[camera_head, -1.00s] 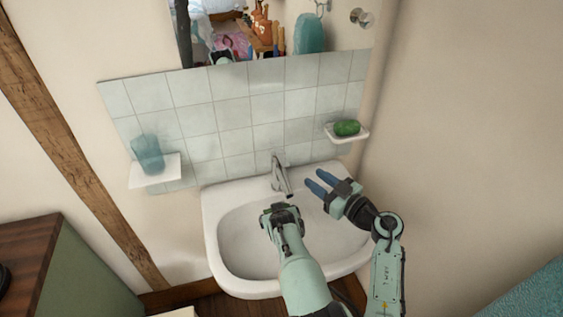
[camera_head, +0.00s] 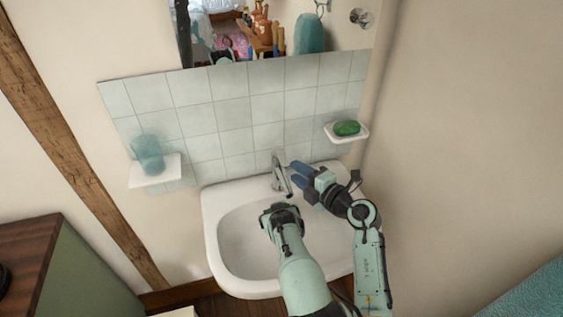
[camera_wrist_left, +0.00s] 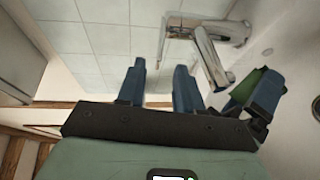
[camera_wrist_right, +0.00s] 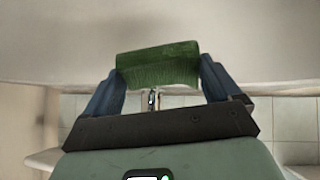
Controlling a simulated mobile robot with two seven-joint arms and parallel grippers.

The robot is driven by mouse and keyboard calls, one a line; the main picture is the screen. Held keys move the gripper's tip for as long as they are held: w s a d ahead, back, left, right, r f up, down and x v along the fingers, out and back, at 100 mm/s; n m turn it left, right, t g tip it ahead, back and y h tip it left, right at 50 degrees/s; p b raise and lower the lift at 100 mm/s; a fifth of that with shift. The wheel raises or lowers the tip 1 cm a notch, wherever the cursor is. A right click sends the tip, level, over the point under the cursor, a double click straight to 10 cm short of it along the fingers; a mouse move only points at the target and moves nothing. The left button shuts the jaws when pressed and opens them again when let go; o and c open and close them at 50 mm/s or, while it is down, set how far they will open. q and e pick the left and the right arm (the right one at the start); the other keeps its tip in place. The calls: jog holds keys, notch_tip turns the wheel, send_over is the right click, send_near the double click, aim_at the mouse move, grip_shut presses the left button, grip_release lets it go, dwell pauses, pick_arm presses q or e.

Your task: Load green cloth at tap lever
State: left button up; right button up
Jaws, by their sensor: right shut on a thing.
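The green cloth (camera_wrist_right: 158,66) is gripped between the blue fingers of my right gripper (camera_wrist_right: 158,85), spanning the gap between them. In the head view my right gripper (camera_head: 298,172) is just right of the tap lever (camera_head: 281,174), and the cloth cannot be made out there. In the left wrist view the cloth (camera_wrist_left: 240,90) shows beside a blue right finger, below the metal tap (camera_wrist_left: 210,55). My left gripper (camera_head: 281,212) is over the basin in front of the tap. Its fingers (camera_wrist_left: 159,88) are apart with nothing between them.
The white sink (camera_head: 212,225) lies under both grippers. A soap dish (camera_head: 358,137) with green soap (camera_head: 347,128) is on the wall at right. A shelf (camera_head: 170,175) with a blue cup (camera_head: 148,154) is at left. The mirror (camera_head: 345,40) hangs above the tiles.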

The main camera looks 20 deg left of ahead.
aim_at(281, 161)
pick_arm(q)
jog(key=x, duration=0.7)
jog(key=shift+w+a+f, duration=0.1)
jog(key=shift+w+a, duration=0.1)
jog(key=shift+a, duration=0.1)
grip_shut()
